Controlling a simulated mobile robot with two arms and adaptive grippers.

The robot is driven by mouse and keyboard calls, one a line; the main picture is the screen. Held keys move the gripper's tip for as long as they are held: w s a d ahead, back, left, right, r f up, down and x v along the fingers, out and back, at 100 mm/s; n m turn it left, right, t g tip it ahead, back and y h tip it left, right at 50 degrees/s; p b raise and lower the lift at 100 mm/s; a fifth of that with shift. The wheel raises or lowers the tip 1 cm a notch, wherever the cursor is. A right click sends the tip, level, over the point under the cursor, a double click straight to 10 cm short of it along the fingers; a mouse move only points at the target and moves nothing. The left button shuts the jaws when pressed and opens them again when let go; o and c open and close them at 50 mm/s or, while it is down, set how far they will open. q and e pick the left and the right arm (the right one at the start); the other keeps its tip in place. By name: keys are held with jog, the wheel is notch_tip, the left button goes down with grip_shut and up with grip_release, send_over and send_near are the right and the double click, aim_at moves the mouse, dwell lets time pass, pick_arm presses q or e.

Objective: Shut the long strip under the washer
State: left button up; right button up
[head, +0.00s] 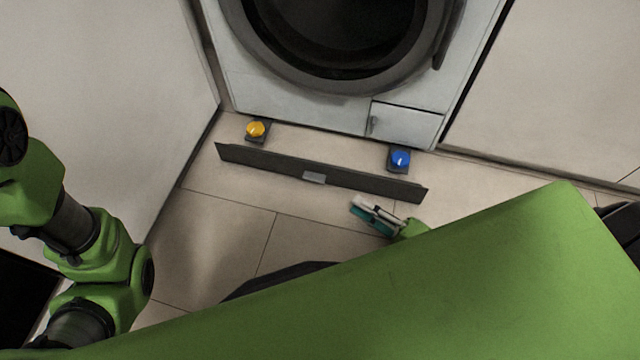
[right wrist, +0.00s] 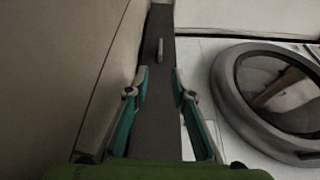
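The long dark strip (head: 270,163) stands pulled out on the floor in front of the washer (head: 300,105), with a gap behind it. It has a small grey handle (head: 314,178) near its middle. My right gripper (head: 358,208) is low, just in front of the strip's right half and right of the handle. In the right wrist view the right gripper (right wrist: 160,74) has its two fingers apart, with the strip (right wrist: 161,110) running lengthwise in the gap between them; I cannot tell whether they touch it. The handle (right wrist: 159,49) shows beyond the fingertips. My left gripper is out of view.
A yellow knob (head: 256,129) and a blue knob (head: 400,159) sit on dark bases between strip and washer. White panels (head: 100,80) flank the washer on the left and right (head: 560,90). The tiled floor (head: 225,225) before the strip is clear on the left.

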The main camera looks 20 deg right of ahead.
aim_at(321, 182)
jog(key=b+x, duration=0.5)
jog(key=x, duration=0.6)
jog(key=shift+w+f, duration=0.2)
jog(key=shift+b+x, duration=0.5)
jog(key=shift+x, duration=0.3)
jog(key=shift+r, duration=0.2)
grip_shut()
